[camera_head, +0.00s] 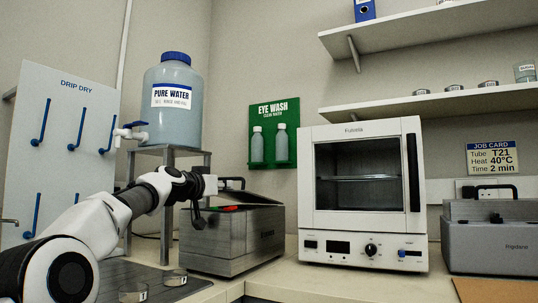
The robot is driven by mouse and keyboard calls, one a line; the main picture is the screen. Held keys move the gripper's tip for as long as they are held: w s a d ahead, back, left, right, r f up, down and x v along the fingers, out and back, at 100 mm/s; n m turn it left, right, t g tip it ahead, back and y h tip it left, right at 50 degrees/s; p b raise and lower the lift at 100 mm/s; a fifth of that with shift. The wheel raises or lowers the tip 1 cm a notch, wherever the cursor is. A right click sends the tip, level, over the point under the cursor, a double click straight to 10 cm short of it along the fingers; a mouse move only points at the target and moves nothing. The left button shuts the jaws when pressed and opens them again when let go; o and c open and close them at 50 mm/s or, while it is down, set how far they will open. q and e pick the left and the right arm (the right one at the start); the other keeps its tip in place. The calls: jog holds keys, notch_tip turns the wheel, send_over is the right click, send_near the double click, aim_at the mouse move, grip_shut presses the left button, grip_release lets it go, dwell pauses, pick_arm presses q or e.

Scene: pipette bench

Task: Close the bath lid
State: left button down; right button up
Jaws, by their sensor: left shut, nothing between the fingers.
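The steel bath (232,240) stands on the bench in the middle left. Its dark lid (258,197) appears raised and tilted over the box, with a gap beneath. A black handle (234,182) shows at the top near my wrist. My left arm reaches in from the left, and my left gripper (199,217) is shut and empty at the left side of the bath, close to the lid. I cannot tell whether it touches the lid. The bath's inside is mostly hidden; something red (229,208) shows at its rim. My right gripper is not in view.
A white oven (309,180) stands right of the bath. A grey box with a black handle (500,240) is at the far right. A water tank (172,120) on a metal stand is behind my arm. Small round dishes (175,278) lie at the front left.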

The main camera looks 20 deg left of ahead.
pick_arm(q)
jog(key=shift+s+f+b, duration=0.25)
jog(key=shift+f+b, duration=0.25)
jog(key=shift+f, duration=0.25)
jog(key=shift+s, duration=0.1)
